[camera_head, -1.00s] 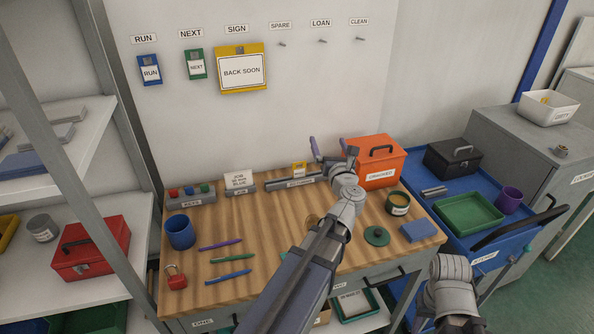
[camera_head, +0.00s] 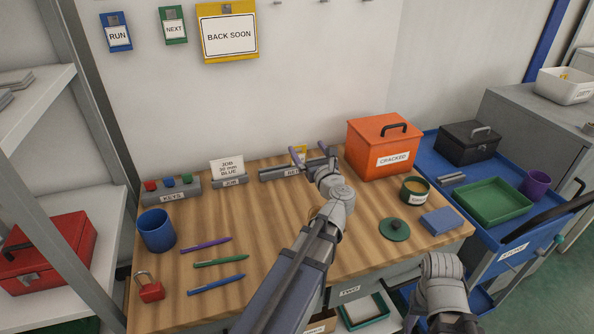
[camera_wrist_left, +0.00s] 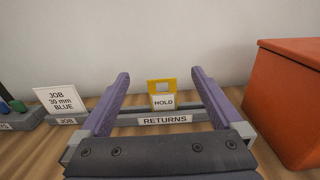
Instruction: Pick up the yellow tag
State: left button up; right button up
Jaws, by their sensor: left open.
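The yellow tag (camera_head: 300,151) stands upright in the grey RETURNS rack (camera_head: 268,175) at the back of the wooden bench. In the left wrist view the tag (camera_wrist_left: 162,86) has a white label reading HOLD, and the RETURNS rack (camera_wrist_left: 208,115) is below it. My left gripper (camera_head: 314,158) is open, with purple fingers. In the left wrist view, my left gripper's fingers (camera_wrist_left: 160,76) appear on either side of the tag, with a clear gap on each side. Contact is not visible. My right gripper is out of view; only part of that arm shows at lower right.
The orange CRACKED box (camera_head: 372,160) stands close on the right of the left gripper. The JOB card holder (camera_head: 229,181) is to the left. A blue cup (camera_head: 156,231), pens and a red padlock (camera_head: 150,290) lie on the left side. The wall is close behind the rack.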

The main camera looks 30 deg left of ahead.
pick_arm(q)
jog(key=b, duration=0.6)
send_near(299, 155)
jog(key=shift+w+a+f, duration=0.15)
jog(key=shift+w+a, duration=0.2)
jog(key=shift+a, duration=0.1)
jog(key=shift+w+a+f, duration=0.2)
jog(key=shift+w+a, duration=0.15)
jog(key=shift+a, duration=0.15)
jog(key=shift+r+p+x, duration=0.15)
jog(key=shift+p+x, duration=0.05)
jog(key=shift+x, duration=1.75)
jog(key=shift+r+p+x, duration=0.15)
jog(key=shift+x, duration=1.85)
jog(key=c, duration=1.3)
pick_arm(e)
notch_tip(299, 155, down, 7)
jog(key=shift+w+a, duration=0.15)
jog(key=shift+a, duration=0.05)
pick_arm(q)
jog(key=shift+r, duration=0.1)
jog(key=shift+c, duration=0.2)
notch_tip(299, 155, up, 10)
jog(key=p, duration=1)
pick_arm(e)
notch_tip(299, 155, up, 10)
